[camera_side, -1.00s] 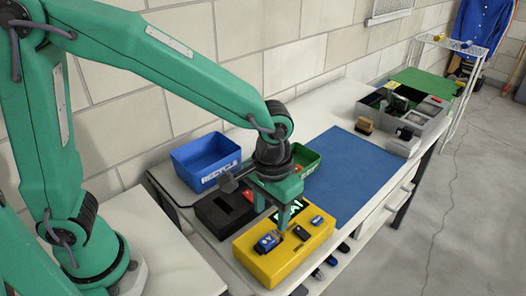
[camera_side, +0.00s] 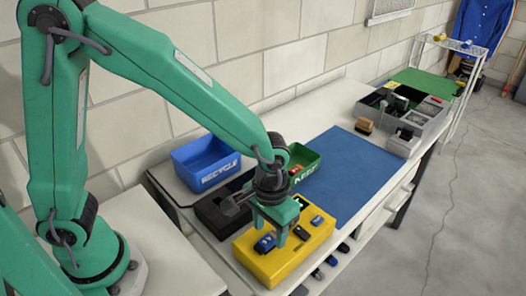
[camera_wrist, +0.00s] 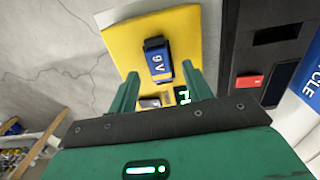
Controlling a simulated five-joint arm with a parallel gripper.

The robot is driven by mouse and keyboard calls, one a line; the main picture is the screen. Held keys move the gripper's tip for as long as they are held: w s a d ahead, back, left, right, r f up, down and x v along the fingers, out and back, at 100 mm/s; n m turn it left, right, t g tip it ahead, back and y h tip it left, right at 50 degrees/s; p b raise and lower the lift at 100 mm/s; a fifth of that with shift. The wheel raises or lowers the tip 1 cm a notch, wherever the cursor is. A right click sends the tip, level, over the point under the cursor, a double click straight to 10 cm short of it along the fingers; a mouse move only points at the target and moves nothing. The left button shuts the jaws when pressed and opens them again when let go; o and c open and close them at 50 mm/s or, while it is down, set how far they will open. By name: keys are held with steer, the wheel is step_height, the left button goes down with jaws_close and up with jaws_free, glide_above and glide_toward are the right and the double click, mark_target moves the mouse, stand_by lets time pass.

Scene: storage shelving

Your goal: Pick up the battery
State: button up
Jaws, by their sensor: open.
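The battery is a blue block with a dark end and "9V" lettering. It stands out on the yellow box in the side view (camera_side: 264,243) and the wrist view (camera_wrist: 158,62). My gripper (camera_side: 270,235) is open and empty, with its fingers low over the yellow box (camera_side: 272,268), close to the battery. In the wrist view, the fingertips of my gripper (camera_wrist: 162,74) straddle the line of the battery, which appears just beyond them. I cannot tell whether a finger touches it.
Smaller items and a lit green display (camera_wrist: 182,95) sit on the yellow box near the battery. A black box (camera_side: 212,213), a blue recycle bin (camera_side: 190,177) and a green bin (camera_side: 314,170) stand behind. The blue mat (camera_side: 350,175) at right is clear.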

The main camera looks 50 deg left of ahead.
steer(key=shift+f, duration=0.9)
steer(key=shift+c, duration=0.2)
steer(key=c, duration=1)
